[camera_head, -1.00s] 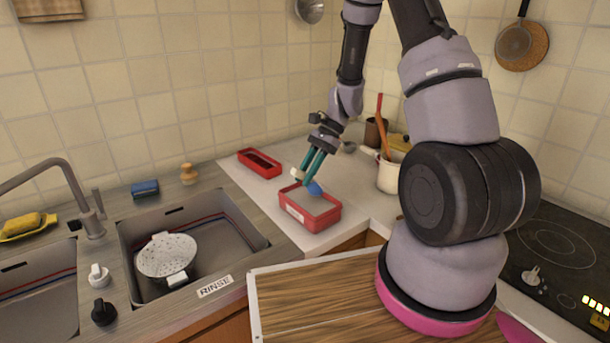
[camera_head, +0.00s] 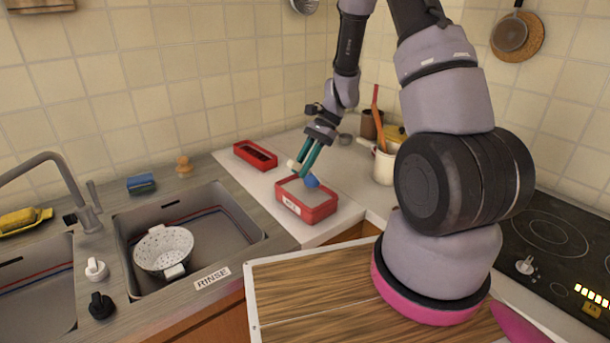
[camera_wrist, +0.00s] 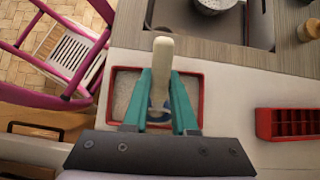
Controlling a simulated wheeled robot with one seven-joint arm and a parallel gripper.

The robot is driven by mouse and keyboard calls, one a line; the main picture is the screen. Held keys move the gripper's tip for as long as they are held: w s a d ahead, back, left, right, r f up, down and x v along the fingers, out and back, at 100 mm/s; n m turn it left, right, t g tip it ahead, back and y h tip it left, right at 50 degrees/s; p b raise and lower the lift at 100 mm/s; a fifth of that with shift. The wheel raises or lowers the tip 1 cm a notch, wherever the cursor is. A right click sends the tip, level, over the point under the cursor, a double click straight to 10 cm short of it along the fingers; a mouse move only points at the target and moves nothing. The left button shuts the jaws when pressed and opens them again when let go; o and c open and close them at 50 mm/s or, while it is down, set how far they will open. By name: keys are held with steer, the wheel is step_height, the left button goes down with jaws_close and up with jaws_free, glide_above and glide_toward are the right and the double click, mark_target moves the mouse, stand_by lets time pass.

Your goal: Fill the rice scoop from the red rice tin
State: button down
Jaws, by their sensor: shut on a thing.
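My gripper (camera_head: 304,164) is shut on the rice scoop, its teal fingers on either side of the cream handle (camera_wrist: 163,50). In the wrist view the bowl is mostly hidden between the fingers. The tin (camera_wrist: 202,75) is an open red box with a white label and pale rice (camera_wrist: 124,92) inside. The scoop is over or in the rice; I cannot tell whether it touches it, nor whether it holds any.
A second red tin (camera_head: 240,151) with dark compartments stands behind left. A sink (camera_head: 225,238) with a white colander (camera_head: 165,247) is at left. A cream pot (camera_head: 384,168) with utensils and a hob (camera_head: 550,235) are at right. Counter between the tins is clear.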

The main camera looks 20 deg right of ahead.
steer(key=shift+s, duration=0.1)
steer(key=shift+s+a+r, duration=0.1)
steer(key=shift+s+a, duration=0.15)
steer(key=shift+a, duration=0.35)
steer(key=shift+s+a+r, duration=0.1)
steer(key=shift+s+a, duration=0.2)
steer(key=shift+a, duration=0.35)
steer(key=shift+s+a, duration=0.25)
steer(key=shift+a, duration=0.35)
steer(key=shift+f, duration=0.2)
steer(key=shift+w+d, duration=0.1)
steer(key=shift+d, duration=0.2)
steer(key=shift+w+d, duration=0.35)
steer(key=shift+d, duration=0.35)
steer(key=shift+w+d, duration=0.3)
steer(key=shift+d, duration=0.4)
stand_by(4.1)
